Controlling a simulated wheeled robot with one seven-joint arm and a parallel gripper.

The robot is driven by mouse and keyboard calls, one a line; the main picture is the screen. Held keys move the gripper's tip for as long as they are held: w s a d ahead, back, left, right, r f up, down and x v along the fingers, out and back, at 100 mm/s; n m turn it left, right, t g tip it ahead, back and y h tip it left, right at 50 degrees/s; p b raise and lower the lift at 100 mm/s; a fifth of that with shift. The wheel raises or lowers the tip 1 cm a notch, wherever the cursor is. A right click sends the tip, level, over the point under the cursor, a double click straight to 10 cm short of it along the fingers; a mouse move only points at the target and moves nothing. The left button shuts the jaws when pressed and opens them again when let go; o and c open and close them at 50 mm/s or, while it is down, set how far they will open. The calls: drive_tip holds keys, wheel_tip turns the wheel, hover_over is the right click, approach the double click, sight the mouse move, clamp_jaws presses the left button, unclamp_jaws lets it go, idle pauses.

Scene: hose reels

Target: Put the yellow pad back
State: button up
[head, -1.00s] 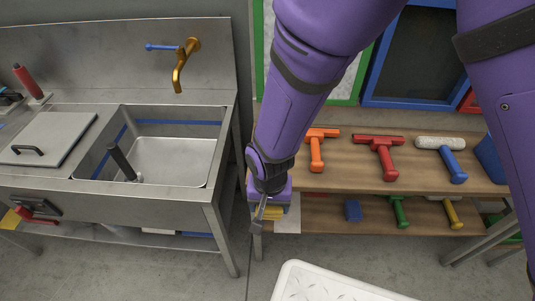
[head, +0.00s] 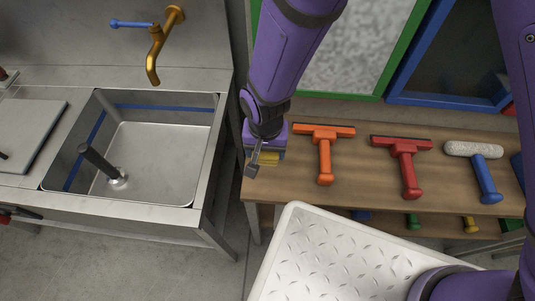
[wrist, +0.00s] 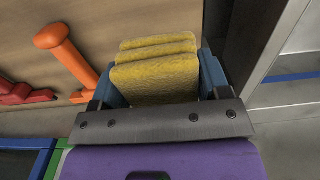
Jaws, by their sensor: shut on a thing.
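My gripper (head: 262,160) is shut on the yellow pad (head: 269,158), beside the left end of the wooden bench top in the head view. In the wrist view, the pad (wrist: 155,78) shows as ribbed yellow folds between the two blue fingers of my gripper (wrist: 160,78). In the head view, the gripper body hides most of the pad. I cannot tell whether the pad touches the wood.
On the bench top (head: 358,180) lie an orange squeegee (head: 325,160), a red squeegee (head: 407,165) and a white roller with a blue handle (head: 484,180). A steel sink (head: 150,165) stands left. A white tread-plate surface (head: 340,260) is in front.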

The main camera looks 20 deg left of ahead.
sight(266, 172)
drive_tip(key=shift+f, duration=4.7)
drive_tip(key=shift+f, duration=0.15)
drive_tip(key=o, duration=0.9)
wheel_tip(266, 172, up, 12)
drive_tip(key=shift+r, duration=0.2)
